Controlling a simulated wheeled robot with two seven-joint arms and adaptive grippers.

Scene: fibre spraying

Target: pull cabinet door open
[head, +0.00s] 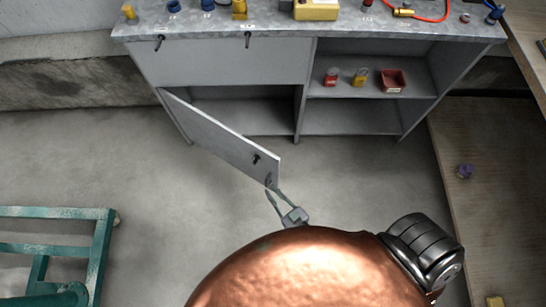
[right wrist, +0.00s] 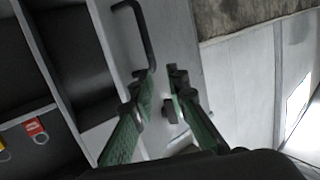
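The grey cabinet (head: 220,62) stands at the back. Its lower left door (head: 218,132) is swung outward, hinged on the left, with the dark compartment showing behind it. A dark handle (head: 256,158) is on the door near its free edge; a dark bent handle (right wrist: 144,32) shows in the right wrist view. My right gripper (head: 271,187) is at the lower free corner of the door. In the right wrist view its green fingers (right wrist: 164,79) are apart, with pale panel and a small dark part between them. Whether they touch the door is unclear. My left gripper is out of view.
The right shelf holds a red can (head: 331,77), a yellow can (head: 360,77) and a red bin (head: 392,81). A teal frame (head: 55,245) stands at the lower left. A wooden surface (head: 480,185) is at the right. The floor (head: 150,190) before the door is clear.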

